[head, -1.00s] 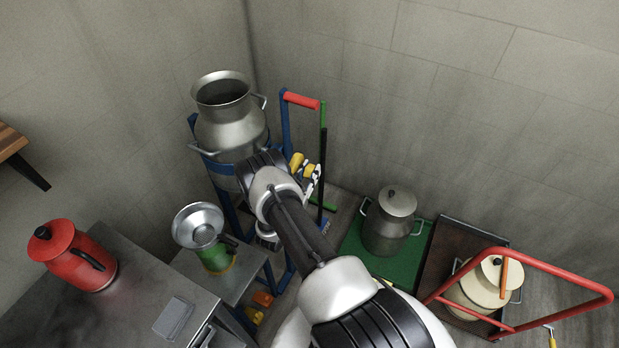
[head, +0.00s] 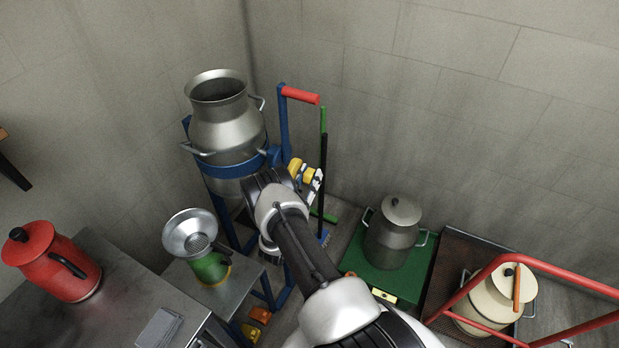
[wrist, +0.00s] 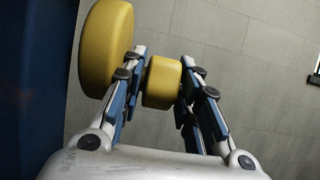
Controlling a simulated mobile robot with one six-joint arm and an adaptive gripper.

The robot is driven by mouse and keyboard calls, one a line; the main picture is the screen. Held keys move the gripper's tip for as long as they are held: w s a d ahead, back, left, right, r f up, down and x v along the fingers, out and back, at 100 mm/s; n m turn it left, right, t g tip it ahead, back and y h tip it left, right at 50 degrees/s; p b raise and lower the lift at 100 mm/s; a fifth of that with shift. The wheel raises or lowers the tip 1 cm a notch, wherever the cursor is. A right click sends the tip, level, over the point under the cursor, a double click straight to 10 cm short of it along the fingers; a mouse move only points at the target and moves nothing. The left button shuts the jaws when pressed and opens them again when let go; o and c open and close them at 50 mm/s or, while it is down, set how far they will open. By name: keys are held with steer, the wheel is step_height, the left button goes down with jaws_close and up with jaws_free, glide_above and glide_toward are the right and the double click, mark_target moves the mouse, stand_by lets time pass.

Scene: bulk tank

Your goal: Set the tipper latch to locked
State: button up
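The tipper is a blue frame (head: 285,125) holding a large open metal can (head: 225,125), with a red grip (head: 300,95) on its upright. The latch appears to be the yellow part (head: 295,168) on the frame's right side. In the wrist view a large yellow disc (wrist: 106,48) is at left and a smaller yellow cylinder (wrist: 163,82) is between my fingers. My gripper (wrist: 165,65) has a finger on each side of the cylinder. Whether the pads press on it is unclear. In the head view my arm partly hides this area, and my gripper (head: 315,182) is beside the yellow part.
A strainer funnel on a green can (head: 210,265) stands on a low table. A red jug (head: 55,262) is on the counter at left. A lidded can (head: 392,230) sits on a green platform; a cream can (head: 485,300) is behind a red rail (head: 560,270).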

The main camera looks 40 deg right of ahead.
steer(key=shift+o, duration=1.3)
steer(key=shift+a, duration=0.1)
steer(key=v, duration=1.2)
steer(key=shift+s, duration=0.15)
